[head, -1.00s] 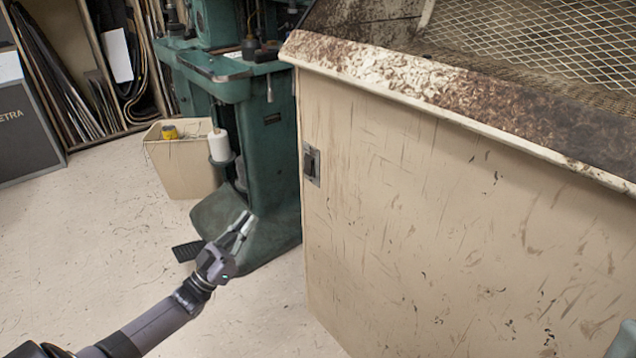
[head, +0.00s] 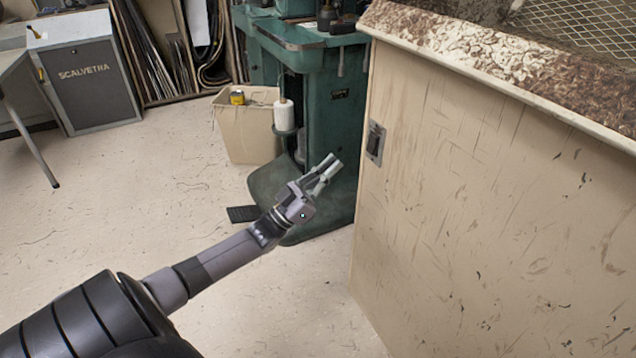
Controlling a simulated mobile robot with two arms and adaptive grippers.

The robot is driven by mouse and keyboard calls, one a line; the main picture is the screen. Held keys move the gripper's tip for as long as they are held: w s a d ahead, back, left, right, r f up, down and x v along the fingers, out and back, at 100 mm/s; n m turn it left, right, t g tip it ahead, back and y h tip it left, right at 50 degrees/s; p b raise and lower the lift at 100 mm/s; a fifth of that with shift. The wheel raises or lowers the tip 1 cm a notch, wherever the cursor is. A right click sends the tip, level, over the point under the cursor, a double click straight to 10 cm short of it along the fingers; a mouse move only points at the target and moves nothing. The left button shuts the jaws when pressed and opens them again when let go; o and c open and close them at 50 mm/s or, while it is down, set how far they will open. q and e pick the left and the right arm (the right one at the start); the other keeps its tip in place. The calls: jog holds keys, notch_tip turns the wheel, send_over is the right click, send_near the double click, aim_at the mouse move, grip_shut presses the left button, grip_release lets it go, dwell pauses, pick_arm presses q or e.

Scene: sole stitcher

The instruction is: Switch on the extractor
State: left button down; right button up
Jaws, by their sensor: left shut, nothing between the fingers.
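The extractor appears to be the large cream cabinet (head: 470,200) on the right, with a worn, dirty rim and a wire mesh top (head: 585,25). A dark rocker switch (head: 375,142) in a metal plate sits on its front panel near the left edge. My left gripper (head: 328,168) is shut and empty. In the picture it is a little left of and below the switch, apart from it, with its fingers pointing up and right. I cannot tell which way the switch is set. My right gripper is not in view.
A green stitching machine (head: 325,110) with a white thread spool (head: 284,114) stands behind my left gripper. A cream bin (head: 245,130) is beside it, and a pedal (head: 243,213) lies on the floor. A grey SCALVETRA cabinet (head: 92,85) stands far left. The left floor is clear.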

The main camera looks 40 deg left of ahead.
aim_at(373, 140)
pick_arm(q)
jog(key=w, duration=0.2)
jog(key=w+d+b, duration=0.1)
jog(key=w+d+r+b, duration=0.1)
jog(key=w, duration=0.1)
jog(key=shift+w+d+r, duration=0.1)
jog(key=shift+w+d, duration=0.05)
jog(key=shift+w, duration=0.3)
